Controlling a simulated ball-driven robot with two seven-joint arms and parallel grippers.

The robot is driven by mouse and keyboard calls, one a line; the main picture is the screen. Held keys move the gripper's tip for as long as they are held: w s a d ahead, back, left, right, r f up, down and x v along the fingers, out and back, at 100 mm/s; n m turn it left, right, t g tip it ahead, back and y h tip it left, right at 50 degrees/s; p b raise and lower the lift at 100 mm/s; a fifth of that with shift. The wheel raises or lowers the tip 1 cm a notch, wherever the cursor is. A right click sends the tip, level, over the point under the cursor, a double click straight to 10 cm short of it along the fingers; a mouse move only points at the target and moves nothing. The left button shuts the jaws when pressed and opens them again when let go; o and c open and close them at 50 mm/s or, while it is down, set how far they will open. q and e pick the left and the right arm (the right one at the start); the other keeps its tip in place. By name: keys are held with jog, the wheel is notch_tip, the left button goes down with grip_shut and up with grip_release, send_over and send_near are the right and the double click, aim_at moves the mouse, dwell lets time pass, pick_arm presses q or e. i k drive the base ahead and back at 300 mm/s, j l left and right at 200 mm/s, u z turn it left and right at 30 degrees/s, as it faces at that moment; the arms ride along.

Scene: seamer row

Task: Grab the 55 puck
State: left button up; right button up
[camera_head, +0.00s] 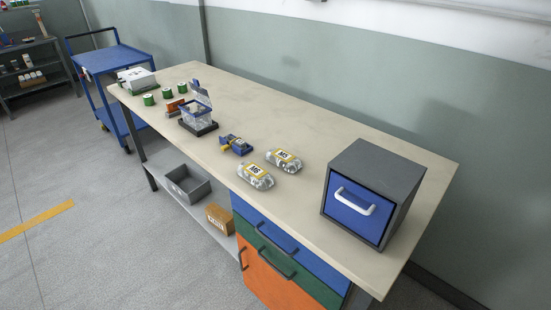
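I cannot make out a puck marked 55 in the head view; no such number is readable. Several small green and white round pieces stand at the far left of the workbench (330,120), among them one near its front edge (149,99) and one farther back (182,87). Whether any of them is a puck, I cannot tell. A clear box on a dark base (200,122) stands to their right with its lid raised; its contents are too small to tell. Neither of my grippers is in view.
Two clear bags with yellow-edged labels (256,177) (284,160) and a blue tool (236,145) lie mid-bench. A grey cabinet with a blue drawer (361,211) stands at the right. A grey bin (186,187) sits on the lower shelf. A blue cart (108,60) stands far left. Front floor is clear.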

aim_at(167, 92)
jog(key=i+j, duration=0.5)
jog(key=j, duration=0.15)
jog(key=i+j, duration=0.45)
jog(key=j, duration=0.2)
jog(key=i+j, duration=0.5)
jog(key=j, duration=0.15)
jog(key=i+j, duration=0.5)
jog(key=j, duration=0.15)
